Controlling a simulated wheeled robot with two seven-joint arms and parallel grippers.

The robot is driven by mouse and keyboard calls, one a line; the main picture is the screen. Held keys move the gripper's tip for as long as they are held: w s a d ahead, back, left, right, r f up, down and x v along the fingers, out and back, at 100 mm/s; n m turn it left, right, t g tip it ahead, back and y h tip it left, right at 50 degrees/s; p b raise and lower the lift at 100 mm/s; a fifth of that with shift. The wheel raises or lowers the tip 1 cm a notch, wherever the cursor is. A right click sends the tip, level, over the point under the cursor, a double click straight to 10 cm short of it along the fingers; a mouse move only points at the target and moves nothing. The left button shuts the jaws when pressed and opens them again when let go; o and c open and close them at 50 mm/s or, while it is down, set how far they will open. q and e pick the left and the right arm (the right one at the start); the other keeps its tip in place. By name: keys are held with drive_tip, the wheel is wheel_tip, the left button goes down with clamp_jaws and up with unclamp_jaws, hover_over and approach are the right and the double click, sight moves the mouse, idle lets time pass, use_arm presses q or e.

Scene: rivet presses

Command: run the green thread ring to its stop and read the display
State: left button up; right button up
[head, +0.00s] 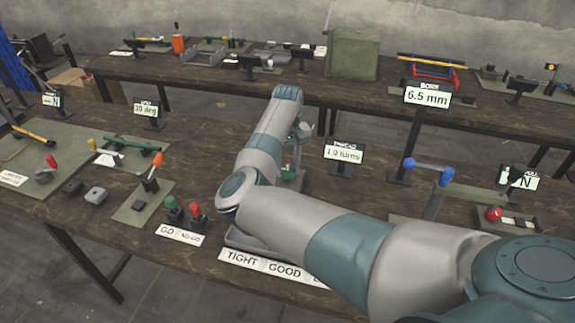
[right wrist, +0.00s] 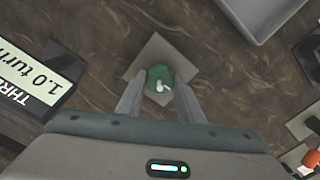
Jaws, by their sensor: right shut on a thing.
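The green thread ring (right wrist: 158,72) sits on a small square plate (right wrist: 150,53) in the right wrist view, with a pale stud tip at its middle. My right gripper (right wrist: 160,86) has its two fingers on either side of the ring and is shut on it. In the head view, part of the ring's green stand (head: 289,175) shows below my gripper, mostly hidden by my arm. The thread display (head: 343,153) stands just right of it and reads 1.0 turns. My left gripper is not in view.
A grey tray (right wrist: 284,30) lies near the ring in the wrist view. Green and red GO/NO-GO knobs (head: 171,204) and a TIGHT/GOOD label strip (head: 272,268) are at the front. A blue-handled fixture (head: 432,173) and the 6.5 mm bore display (head: 427,97) stand to the right.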

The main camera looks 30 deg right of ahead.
drive_tip(key=m+p, duration=0.2)
drive_tip(key=m, duration=0.1)
drive_tip(key=shift+r, duration=0.2)
drive_tip(key=shift+m+p, duration=0.5)
drive_tip(key=shift+m, duration=0.4)
drive_tip(key=m+p, duration=0.1)
drive_tip(key=m, duration=0.4)
drive_tip(key=shift+f+p, duration=0.1)
drive_tip(key=shift+p, duration=0.3)
drive_tip(key=m, duration=0.4)
drive_tip(key=shift+m+p, duration=0.35)
drive_tip(key=shift+m, duration=0.05)
drive_tip(key=m, duration=0.5)
drive_tip(key=shift+m, duration=0.4)
drive_tip(key=o, duration=1.1)
drive_tip(key=shift+c, duration=0.2)
